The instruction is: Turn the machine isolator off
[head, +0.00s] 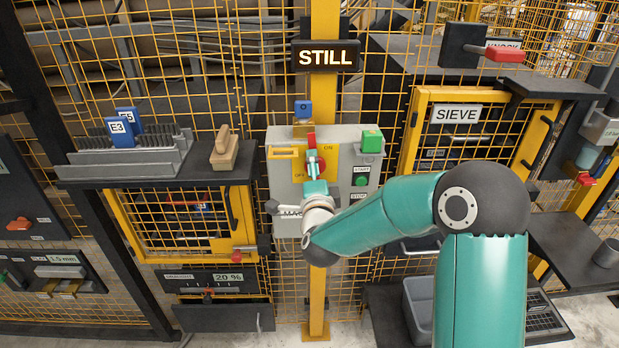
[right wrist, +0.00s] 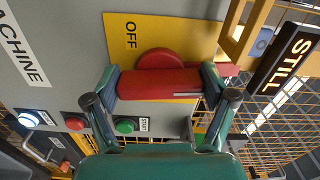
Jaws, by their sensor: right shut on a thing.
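The machine isolator is a grey box (head: 281,190) on the yellow post, with a yellow plate (head: 331,171) marked OFF at lower left and ON at upper right. Its red handle (head: 311,139) stands about upright in the head view. My right gripper (head: 315,162) is shut on the handle, partly hiding it and the red hub. In the right wrist view the gripper's two fingers hold the red handle (right wrist: 160,84) from both sides, with the OFF mark (right wrist: 131,35) beyond it. My left gripper is not in view.
A lit STILL sign (head: 326,57) hangs above the box. A green block (head: 371,140) sits at its top right, over a green START button (head: 361,181). A shelf at left bears a wooden tool (head: 224,150) and blue tags (head: 122,131). Yellow mesh surrounds the post.

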